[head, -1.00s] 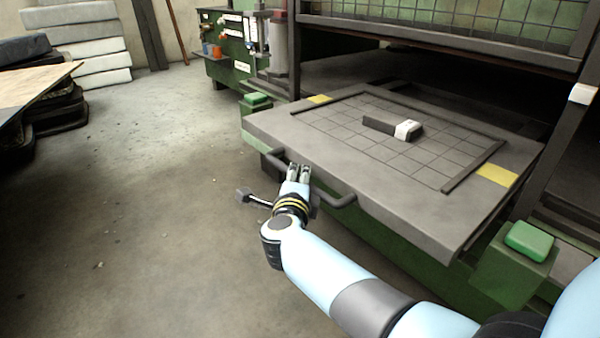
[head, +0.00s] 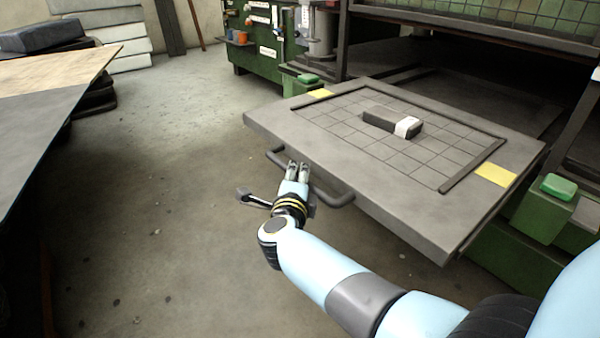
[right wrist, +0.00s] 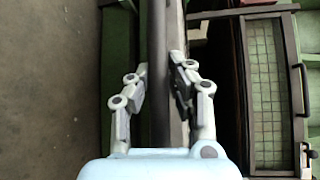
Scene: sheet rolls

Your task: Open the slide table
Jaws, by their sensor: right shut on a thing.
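The slide table (head: 270,122) is a grey slab with a gridded top, sticking well out from the green machine. A dark block with a white end (head: 392,122) lies on its grid. A dark bar handle (head: 330,196) runs along the table's front edge. My right gripper (head: 298,168) is at the handle's middle, shut on it. In the right wrist view the handle (right wrist: 157,60) runs between the fingers of my right gripper (right wrist: 157,92). The part of the bar inside the fingers is partly hidden in the head view. My left gripper is not in view.
The green machine frame (head: 520,250) with a green button box (head: 558,187) stands at the right. A workbench (head: 50,95) is at the left, with stacked pale slabs (head: 125,50) behind it. The concrete floor (head: 170,200) between is clear.

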